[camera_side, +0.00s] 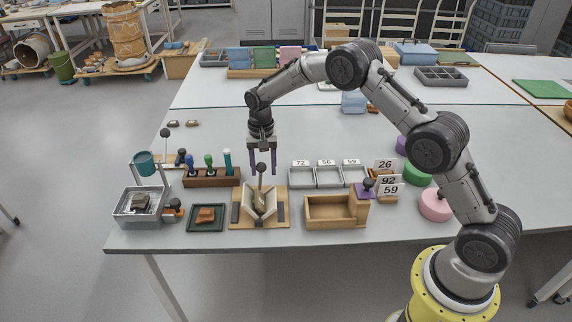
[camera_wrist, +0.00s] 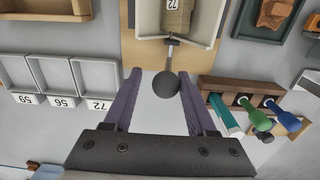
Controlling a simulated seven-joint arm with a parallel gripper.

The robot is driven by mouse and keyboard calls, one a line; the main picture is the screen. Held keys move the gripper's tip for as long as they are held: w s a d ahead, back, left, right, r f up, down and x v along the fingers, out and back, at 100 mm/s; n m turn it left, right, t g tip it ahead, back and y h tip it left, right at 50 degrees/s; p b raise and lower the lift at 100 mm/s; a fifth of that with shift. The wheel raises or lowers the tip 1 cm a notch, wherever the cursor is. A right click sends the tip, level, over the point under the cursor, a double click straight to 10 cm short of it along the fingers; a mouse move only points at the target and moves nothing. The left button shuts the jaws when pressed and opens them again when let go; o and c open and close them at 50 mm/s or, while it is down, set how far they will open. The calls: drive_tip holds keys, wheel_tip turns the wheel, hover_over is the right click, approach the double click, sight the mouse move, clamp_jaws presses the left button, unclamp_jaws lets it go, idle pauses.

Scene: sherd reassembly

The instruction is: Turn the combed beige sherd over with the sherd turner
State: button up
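The sherd turner (camera_side: 237,211) is a wooden base with a pale V-shaped holder and a lever topped by a dark ball knob (camera_side: 260,167). A beige sherd (camera_wrist: 176,22) with a white "72" label lies in the holder; its combing is hard to make out. My gripper (camera_side: 263,172) is open, pointing down over the turner. In the wrist view its purple fingers (camera_wrist: 160,76) stand on either side of the knob (camera_wrist: 166,85), with a visible gap on each side. Nothing is held.
Left of the turner are a dark tray (camera_side: 191,226) with an orange-brown sherd and a brush rack (camera_side: 212,180). Farther left stands a metal basin (camera_side: 126,217). To the right are numbered grey trays (camera_side: 328,179) and an open wooden box (camera_side: 332,213).

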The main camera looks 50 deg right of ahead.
drive_tip(key=shift+s+d+f, duration=0.35)
drive_tip(key=shift+s+d, duration=0.45)
drive_tip(key=shift+d, duration=0.05)
drive_tip(key=shift+s+d+f, duration=0.5)
drive_tip(key=shift+s+d, duration=0.05)
drive_tip(key=shift+s+d+f, duration=0.55)
drive_tip(key=shift+s+f, duration=0.05)
drive_tip(key=shift+f, duration=0.15)
drive_tip(key=shift+s+d+f, duration=0.2)
drive_tip(key=shift+s+f, duration=0.1)
drive_tip(key=shift+f, duration=0.25)
drive_tip(key=shift+s+d+f, duration=0.2)
drive_tip(key=shift+s+f, duration=0.1)
drive_tip(key=shift+f, duration=0.2)
drive_tip(key=shift+r, duration=1.45)
drive_tip(key=shift+w+r, duration=0.15)
drive_tip(key=shift+r, duration=0.6)
drive_tip(key=shift+w+r, duration=0.1)
drive_tip(key=shift+r, duration=0.65)
drive_tip(key=shift+a, duration=0.1)
